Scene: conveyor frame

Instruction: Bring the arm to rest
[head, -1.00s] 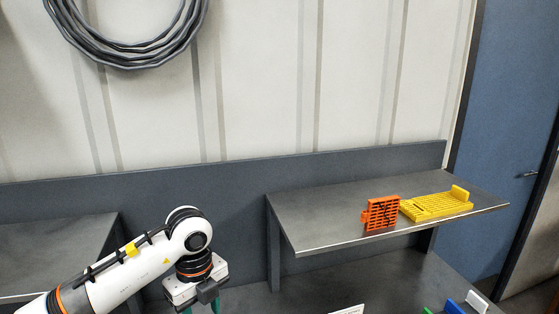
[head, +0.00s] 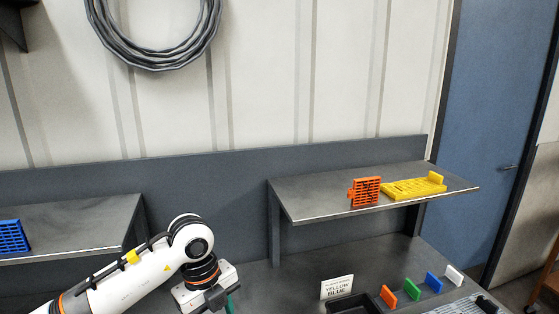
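My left arm comes in from the lower left, with its wrist bent downward in front of the grey back panel. My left gripper (head: 222,303) points down at the bottom edge. Only its body and part of a green finger show, and its fingertips are cut off, so I cannot tell whether it is open or holds anything. My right arm and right gripper are not in view.
An orange grid part (head: 366,192) stands beside a yellow grid part (head: 414,188) on the right shelf (head: 310,205). A blue grid part (head: 12,237) is on the left shelf (head: 85,222). Below are a sign (head: 337,288), a black tray (head: 352,305) and several coloured plates (head: 411,286).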

